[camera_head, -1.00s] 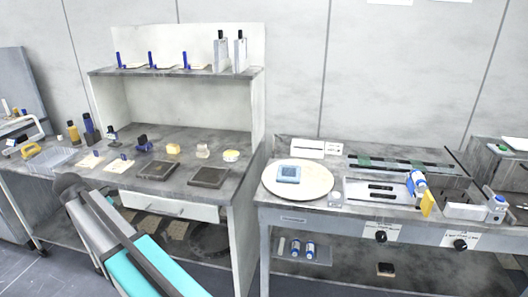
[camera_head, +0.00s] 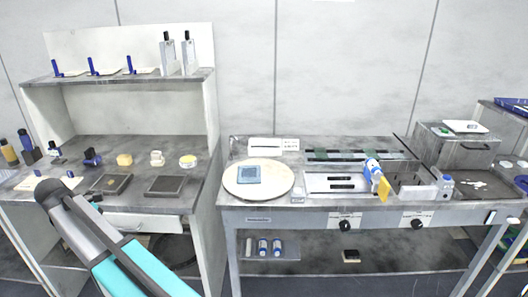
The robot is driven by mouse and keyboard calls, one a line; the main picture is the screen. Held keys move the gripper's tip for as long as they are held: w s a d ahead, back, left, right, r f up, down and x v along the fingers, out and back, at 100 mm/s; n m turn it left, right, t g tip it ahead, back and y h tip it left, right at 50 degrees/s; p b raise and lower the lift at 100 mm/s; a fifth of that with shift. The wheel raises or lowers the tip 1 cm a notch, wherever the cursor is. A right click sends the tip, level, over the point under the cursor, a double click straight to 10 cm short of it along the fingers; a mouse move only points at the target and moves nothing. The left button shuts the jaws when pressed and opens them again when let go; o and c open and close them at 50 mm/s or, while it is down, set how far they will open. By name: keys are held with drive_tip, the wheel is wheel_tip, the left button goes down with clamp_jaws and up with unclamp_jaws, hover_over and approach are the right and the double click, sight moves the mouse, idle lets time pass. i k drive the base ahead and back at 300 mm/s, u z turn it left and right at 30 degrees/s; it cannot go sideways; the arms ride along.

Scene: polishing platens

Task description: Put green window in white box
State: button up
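I cannot pick out a green window with certainty. A small green patch (camera_head: 442,131) lies on top of the grey box at the right, and dark green strips (camera_head: 345,155) run along the back of the middle bench. A white box-like block (camera_head: 264,144) stands at the back left of that bench. I cannot tell which is the task's white box. My arm, dark with teal panels, reaches up from the bottom left. My gripper's fingers do not show.
A round cream platen (camera_head: 279,189) carries a blue-grey square (camera_head: 249,174). A blue-and-white bottle (camera_head: 372,168) and a yellow card (camera_head: 384,189) are right of it. The grey box (camera_head: 456,153) has a white tray (camera_head: 466,127) on top.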

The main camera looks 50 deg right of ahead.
sight(265, 151)
drive_tip(key=u, duration=0.05)
drive_tip(key=i, duration=1)
drive_tip(key=z, duration=0.05)
